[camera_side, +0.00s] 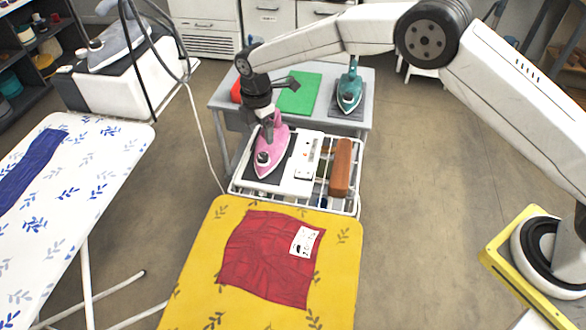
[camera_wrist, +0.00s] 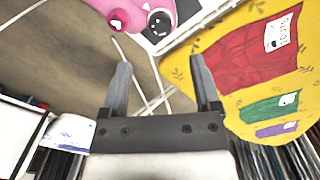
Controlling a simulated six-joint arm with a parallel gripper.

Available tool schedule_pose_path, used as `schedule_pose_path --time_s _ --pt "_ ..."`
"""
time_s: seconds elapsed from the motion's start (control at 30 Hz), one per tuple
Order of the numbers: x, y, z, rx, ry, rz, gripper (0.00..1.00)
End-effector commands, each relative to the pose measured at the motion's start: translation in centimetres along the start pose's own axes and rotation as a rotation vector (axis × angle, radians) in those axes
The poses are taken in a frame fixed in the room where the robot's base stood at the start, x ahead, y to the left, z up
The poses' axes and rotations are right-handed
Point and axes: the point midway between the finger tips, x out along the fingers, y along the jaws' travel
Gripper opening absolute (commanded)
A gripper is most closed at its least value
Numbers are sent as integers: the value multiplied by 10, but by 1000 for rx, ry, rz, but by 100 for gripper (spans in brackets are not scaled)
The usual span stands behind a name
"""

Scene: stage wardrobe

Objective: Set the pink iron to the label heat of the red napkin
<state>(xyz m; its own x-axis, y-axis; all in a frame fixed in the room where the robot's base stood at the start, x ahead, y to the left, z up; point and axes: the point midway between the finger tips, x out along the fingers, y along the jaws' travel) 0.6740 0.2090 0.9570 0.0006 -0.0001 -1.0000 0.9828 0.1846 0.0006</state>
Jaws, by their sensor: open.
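The pink iron (camera_side: 274,143) rests on a dark pad in the white wire rack, with a round white and dark dial (camera_side: 263,158) near its front. The iron also shows at the top of the wrist view (camera_wrist: 186,9), with its dial (camera_wrist: 158,22). The dial's setting is too small to read. The red napkin (camera_side: 262,262) lies on the yellow ironing board with a white label (camera_side: 305,241) at its upper right. The label's marks are too small to read surely. My gripper (camera_wrist: 162,72) is open and empty, above and behind the iron, apart from it.
The yellow board (camera_side: 340,270) stands in front of the wire rack (camera_side: 350,208). A brown block (camera_side: 342,167) and white panel lie beside the pink iron. Behind are a green cloth (camera_side: 300,92) and teal iron (camera_side: 350,92). A grey iron (camera_side: 118,50) and white board (camera_side: 105,170) are left.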

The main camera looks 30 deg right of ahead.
Motion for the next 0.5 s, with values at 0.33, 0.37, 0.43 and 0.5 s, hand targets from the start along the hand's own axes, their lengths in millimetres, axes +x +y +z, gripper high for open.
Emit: schedule_pose_path --time_s 0.33,0.37,0.43,0.5 --pt "0 0 0 -259 0 -1 80" --pt "0 0 0 -283 0 -1 80" --pt "0 0 0 -330 0 -1 80" --pt "0 0 0 -361 0 -1 80"
